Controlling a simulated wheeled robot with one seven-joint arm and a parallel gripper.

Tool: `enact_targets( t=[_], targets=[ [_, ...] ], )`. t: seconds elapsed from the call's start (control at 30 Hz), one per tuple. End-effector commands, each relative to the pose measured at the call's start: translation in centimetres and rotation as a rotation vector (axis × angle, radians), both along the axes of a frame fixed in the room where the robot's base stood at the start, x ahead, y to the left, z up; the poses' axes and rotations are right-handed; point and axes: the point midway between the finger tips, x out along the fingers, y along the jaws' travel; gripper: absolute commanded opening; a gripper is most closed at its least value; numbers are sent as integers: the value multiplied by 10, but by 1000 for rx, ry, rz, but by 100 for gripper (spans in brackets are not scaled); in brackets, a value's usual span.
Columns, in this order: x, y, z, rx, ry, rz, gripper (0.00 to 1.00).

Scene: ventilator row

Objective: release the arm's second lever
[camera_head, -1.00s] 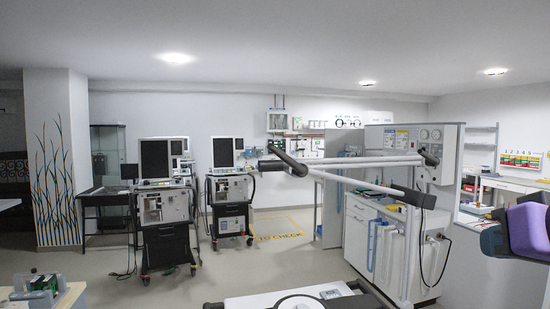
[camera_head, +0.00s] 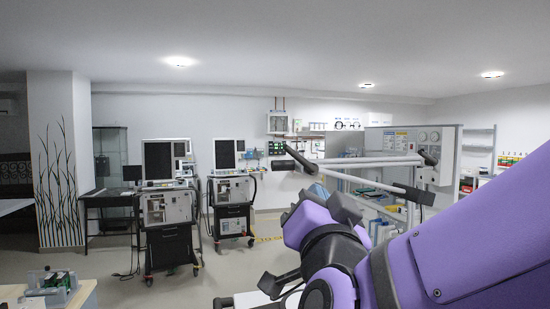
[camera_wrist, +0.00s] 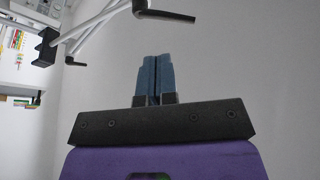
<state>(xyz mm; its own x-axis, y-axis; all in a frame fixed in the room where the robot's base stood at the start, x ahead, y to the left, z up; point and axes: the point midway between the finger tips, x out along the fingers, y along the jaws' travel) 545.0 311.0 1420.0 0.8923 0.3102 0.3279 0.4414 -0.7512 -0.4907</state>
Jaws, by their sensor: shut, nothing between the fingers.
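A white jointed arm (camera_head: 375,162) of tubes hangs across the middle right in the head view. It carries black lever-like handles: one at its left end (camera_head: 301,160), one at the upper right (camera_head: 428,157), and one lower right (camera_head: 413,193). I cannot tell which is the second lever. In the wrist view, white tubes (camera_wrist: 100,20) and a black handle (camera_wrist: 165,15) show at the top, beyond my gripper. My gripper (camera_wrist: 154,57) has its blue fingers together, empty and apart from the handle. My purple arm hides the jointed arm's lower part in the head view.
Two ventilators on carts, a left one (camera_head: 167,208) and a right one (camera_head: 231,193), stand left of centre. A cabinet with gauges (camera_head: 428,140) stands behind the jointed arm. A bench with a green part (camera_head: 55,281) is at the lower left. Floor between is clear.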

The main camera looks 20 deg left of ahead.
Motion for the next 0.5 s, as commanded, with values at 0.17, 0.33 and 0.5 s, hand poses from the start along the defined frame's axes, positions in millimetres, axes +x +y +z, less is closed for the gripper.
enact_targets(
  t=[0.17, 0.33, 0.5],
  targets=[
    [-29, 20, -6, 64, -72, -46, 0],
    [-46, 26, -8, 98, -115, -80, 0],
    [-51, 28, -9, 109, -130, -92, 0]
  ],
)
